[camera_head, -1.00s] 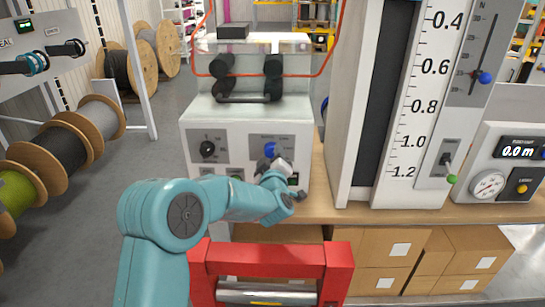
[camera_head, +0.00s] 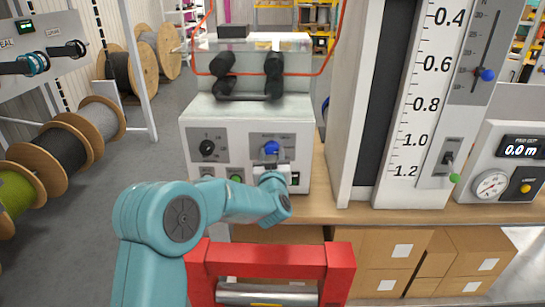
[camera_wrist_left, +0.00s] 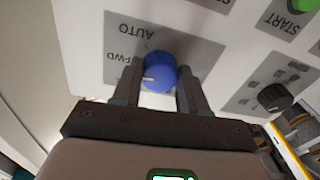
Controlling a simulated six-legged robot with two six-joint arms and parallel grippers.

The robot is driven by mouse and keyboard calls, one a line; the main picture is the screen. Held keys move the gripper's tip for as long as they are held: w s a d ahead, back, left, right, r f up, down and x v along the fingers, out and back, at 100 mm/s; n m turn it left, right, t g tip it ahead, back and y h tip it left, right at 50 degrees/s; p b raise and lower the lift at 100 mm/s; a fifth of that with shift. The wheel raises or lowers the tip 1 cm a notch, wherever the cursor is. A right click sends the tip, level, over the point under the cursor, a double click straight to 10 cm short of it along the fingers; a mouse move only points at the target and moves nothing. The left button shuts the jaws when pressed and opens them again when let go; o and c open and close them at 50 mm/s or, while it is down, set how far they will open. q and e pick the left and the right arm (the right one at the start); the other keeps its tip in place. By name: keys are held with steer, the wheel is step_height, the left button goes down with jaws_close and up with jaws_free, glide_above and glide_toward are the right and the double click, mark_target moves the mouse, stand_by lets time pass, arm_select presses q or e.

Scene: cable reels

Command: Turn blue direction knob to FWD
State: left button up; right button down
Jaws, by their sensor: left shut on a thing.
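The blue direction knob (camera_head: 270,148) is on a grey plate on the front of the white machine (camera_head: 235,120). My left gripper (camera_head: 271,166) is at the knob from below. In the left wrist view, its fingers lie on either side of the blue knob (camera_wrist_left: 160,74), shut on it. A white mark on the knob points left in that view, where the FWD label stands; AUTO is printed beside FWD. I cannot tell whether the mark lines up exactly with FWD. The fingers cover part of the plate. My right gripper is not in view.
A black knob (camera_head: 207,148) is on the left plate, with a green button (camera_head: 237,178) below. A tall scale panel (camera_head: 415,110) stands to the right on the wooden bench (camera_head: 320,205). A red frame (camera_head: 340,265) is in front, with cardboard boxes (camera_head: 385,262) beneath the bench.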

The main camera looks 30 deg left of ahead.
arm_select(q)
steer(key=shift+r+m, duration=0.15)
steer(key=shift+m, duration=0.35)
steer(key=o, duration=1.1)
steer(key=shift+c, duration=0.2)
steer(key=shift+s, duration=0.1)
steer(key=b+v, duration=0.2)
steer(key=v, duration=1.4)
steer(key=shift+s+d, duration=0.1)
steer(key=shift+s, duration=0.05)
